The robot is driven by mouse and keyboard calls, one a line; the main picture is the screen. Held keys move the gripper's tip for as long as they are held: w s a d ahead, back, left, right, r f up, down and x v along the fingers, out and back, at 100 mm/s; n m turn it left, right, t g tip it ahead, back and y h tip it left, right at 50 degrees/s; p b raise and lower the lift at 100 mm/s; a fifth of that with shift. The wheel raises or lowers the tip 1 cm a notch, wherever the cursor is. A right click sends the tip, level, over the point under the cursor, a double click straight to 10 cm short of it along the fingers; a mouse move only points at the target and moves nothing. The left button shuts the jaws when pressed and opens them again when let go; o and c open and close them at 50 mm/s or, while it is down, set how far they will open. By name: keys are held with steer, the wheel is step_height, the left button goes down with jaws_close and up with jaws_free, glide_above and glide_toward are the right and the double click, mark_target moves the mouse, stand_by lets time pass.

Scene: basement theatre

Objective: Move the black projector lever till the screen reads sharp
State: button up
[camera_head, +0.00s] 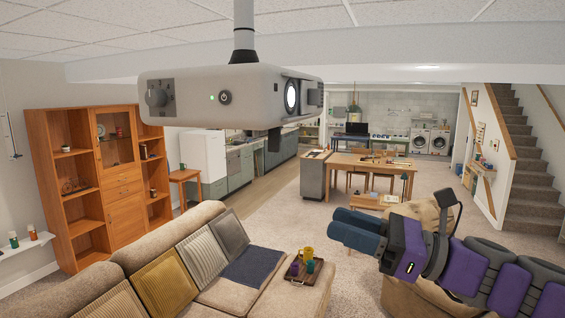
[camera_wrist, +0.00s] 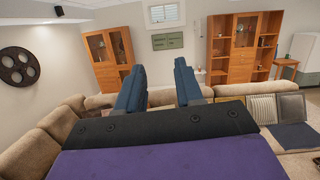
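A pale grey projector (camera_head: 205,98) hangs from a ceiling pole in the head view, with a lit round lens (camera_head: 292,95) at its right end. A short black lever (camera_head: 275,140) sticks down from its underside. My gripper (camera_head: 346,228) is at the lower right, well below and to the right of the lever, touching nothing. In the wrist view my gripper (camera_wrist: 158,85) shows its two blue fingers apart with nothing between them. The projector is not in the wrist view. No screen can be made out for certain in either view.
A beige sofa (camera_head: 210,225) with cushions runs below the projector and bears a tray (camera_head: 303,279) with cups. A wooden cabinet (camera_head: 100,185) stands at left. A green panel (camera_wrist: 167,40) hangs on the far wall. The air between my gripper and the projector looks clear.

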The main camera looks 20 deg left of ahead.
mark_target(274, 138)
steer(key=w+d+r+m+t+y, duration=0.2)
steer(key=w+d+r+m, duration=0.1)
steer(key=w+r, duration=0.1)
steer(key=p+x, duration=0.1)
steer(key=x, duration=1.6)
steer(key=shift+s+a+f, duration=0.1)
steer(key=shift+f, duration=0.05)
steer(key=shift+c, duration=0.2)
jaws_close()
